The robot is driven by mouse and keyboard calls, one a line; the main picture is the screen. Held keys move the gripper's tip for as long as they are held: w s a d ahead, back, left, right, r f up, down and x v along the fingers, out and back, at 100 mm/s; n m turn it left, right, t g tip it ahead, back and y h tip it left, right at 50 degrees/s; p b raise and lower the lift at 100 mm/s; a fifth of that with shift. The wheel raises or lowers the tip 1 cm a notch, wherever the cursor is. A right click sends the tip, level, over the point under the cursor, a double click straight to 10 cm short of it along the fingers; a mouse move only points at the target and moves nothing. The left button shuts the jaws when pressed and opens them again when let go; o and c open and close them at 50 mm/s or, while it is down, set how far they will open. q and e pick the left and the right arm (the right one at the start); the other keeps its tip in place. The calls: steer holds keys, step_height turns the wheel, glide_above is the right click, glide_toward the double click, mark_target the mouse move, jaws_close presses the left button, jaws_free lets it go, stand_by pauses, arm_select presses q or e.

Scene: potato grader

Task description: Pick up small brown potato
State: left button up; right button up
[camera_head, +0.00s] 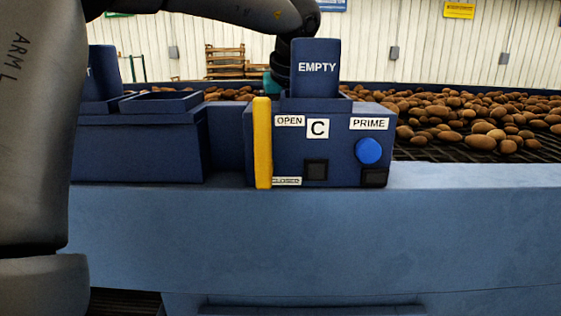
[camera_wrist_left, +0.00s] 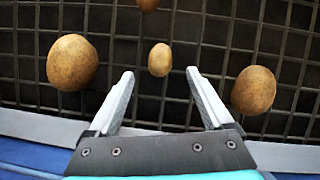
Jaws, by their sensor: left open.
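A small brown potato (camera_wrist_left: 160,60) lies on the dark grid in the left wrist view. My left gripper (camera_wrist_left: 161,76) is open, with its two fingers apart. In that picture the small potato shows just beyond and between the fingertips, and I see no contact. In the head view my left arm reaches over the blue box marked C, and its gripper is hidden behind that box. I cannot pick out the small potato in the head view. My right gripper is not in view.
Larger potatoes lie left (camera_wrist_left: 72,62) and right (camera_wrist_left: 254,90) of the small one, with another at the top edge. The blue box C (camera_head: 340,150) with a yellow handle (camera_head: 262,143) stands on the ledge (camera_head: 330,230). Many potatoes (camera_head: 480,120) cover the grid at right.

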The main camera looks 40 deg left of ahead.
arm_select(q)
steer(key=p+x, duration=0.1)
steer(key=x, duration=0.5)
steer(key=shift+r, duration=0.1)
jaws_close()
stand_by(0.5)
